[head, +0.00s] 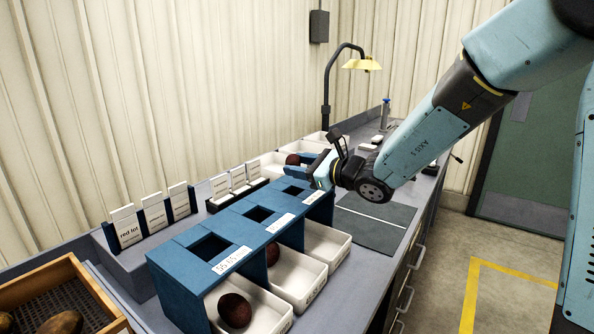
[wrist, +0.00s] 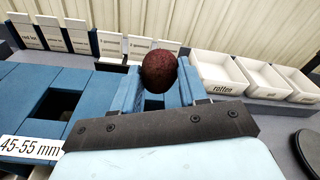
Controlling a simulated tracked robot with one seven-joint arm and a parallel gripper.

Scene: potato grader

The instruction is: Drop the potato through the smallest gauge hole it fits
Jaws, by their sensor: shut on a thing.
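My gripper (wrist: 160,92) is shut on a dark red potato (wrist: 159,70), held between its two blue fingers in the wrist view. The potato also shows in the head view (head: 293,159) at the far end of the blue gauge stand (head: 180,262). The stand has square holes in its top; the nearest is labelled 55-65 mm or similar (head: 232,260). In the wrist view a hole (wrist: 57,104) labelled 45-55 mm is left of my gripper. White bins stand under the holes; the nearest bin (head: 272,318) holds a red potato (head: 235,310), and the middle bin (head: 312,283) holds another, partly hidden.
A wooden crate (head: 105,300) with potatoes is at the lower left. Label cards (head: 125,226) stand behind the gauge. White trays, one marked rotten (wrist: 218,73), lie beyond it. A lamp (head: 361,64) rises at the back. A grey mat (head: 385,232) is clear.

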